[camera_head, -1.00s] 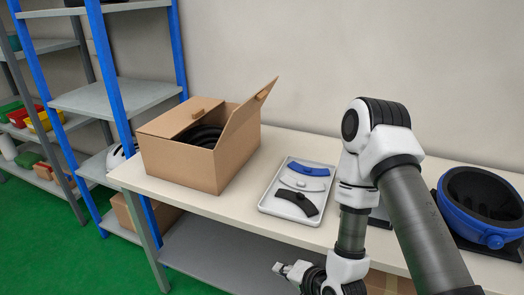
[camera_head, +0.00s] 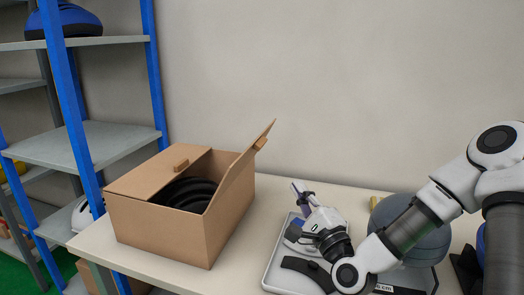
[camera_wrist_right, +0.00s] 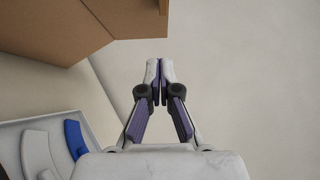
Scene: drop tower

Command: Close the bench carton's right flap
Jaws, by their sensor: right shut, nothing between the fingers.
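The bench carton (camera_head: 165,235) is a brown cardboard box on the bench, with coiled black parts inside. Its left flap (camera_head: 160,172) lies flat over the opening and has a small tab. Its right flap (camera_head: 240,168) stands up, tilted outward to the right, with a tab near its top edge. My right gripper (camera_head: 297,187) is shut and empty, to the right of the carton and apart from it, above the tray. In the right wrist view the gripper (camera_wrist_right: 160,62) shows closed fingertips, with brown carton cardboard (camera_wrist_right: 60,50) at upper left. My left gripper is not in view.
A grey tray (camera_head: 270,272) with curved pieces sits right of the carton, partly under my right arm. A rounded grey-blue object (camera_head: 425,240) stands behind my arm. A blue-posted shelf (camera_head: 90,140) stands left of the bench.

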